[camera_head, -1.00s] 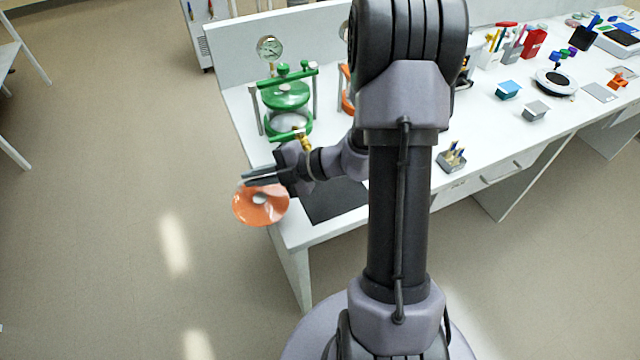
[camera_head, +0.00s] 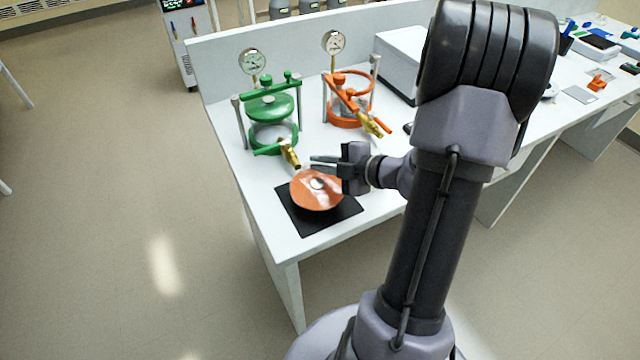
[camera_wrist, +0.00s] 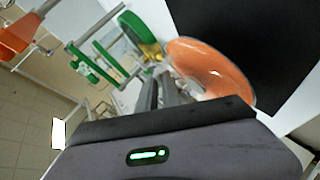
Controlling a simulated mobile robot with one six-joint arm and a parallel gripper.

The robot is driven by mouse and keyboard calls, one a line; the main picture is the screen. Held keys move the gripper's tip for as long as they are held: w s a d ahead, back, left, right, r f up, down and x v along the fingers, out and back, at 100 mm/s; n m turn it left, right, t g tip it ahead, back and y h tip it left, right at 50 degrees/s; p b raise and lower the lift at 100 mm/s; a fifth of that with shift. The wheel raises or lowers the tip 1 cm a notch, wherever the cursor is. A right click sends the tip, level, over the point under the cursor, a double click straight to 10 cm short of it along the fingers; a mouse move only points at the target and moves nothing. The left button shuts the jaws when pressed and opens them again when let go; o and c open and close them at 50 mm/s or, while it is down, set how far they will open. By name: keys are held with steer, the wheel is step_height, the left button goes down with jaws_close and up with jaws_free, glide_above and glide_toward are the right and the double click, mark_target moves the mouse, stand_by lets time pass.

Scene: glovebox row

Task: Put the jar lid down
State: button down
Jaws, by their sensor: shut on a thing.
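The jar lid (camera_head: 312,198) is an orange disc with a pale knob at its middle. My gripper (camera_head: 318,166) is shut on it, and the lid hangs over the black mat (camera_head: 342,215) at the table's left end. The gap between lid and mat is hard to judge. In the wrist view the lid (camera_wrist: 208,65) shows beside my gripper (camera_wrist: 165,85), with the black mat (camera_wrist: 275,40) behind it. The fingers hide the grasp point on the knob.
A green-framed jar (camera_head: 270,120) with a gauge stands behind the mat. An orange-framed jar (camera_head: 350,100) without a lid in its ring stands to its right. Their brass valves (camera_head: 290,153) reach towards the mat. A white box (camera_head: 400,60) is further right.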

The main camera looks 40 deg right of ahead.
mark_target(322, 175)
step_height(322, 175, down, 4)
steer(key=shift+r+b, duration=0.1)
steer(key=shift+b, duration=0.8)
steer(key=shift+r, duration=0.15)
steer(key=c, duration=2)
jaws_free()
steer(key=o, duration=0.5)
steer(key=shift+c, duration=0.2)
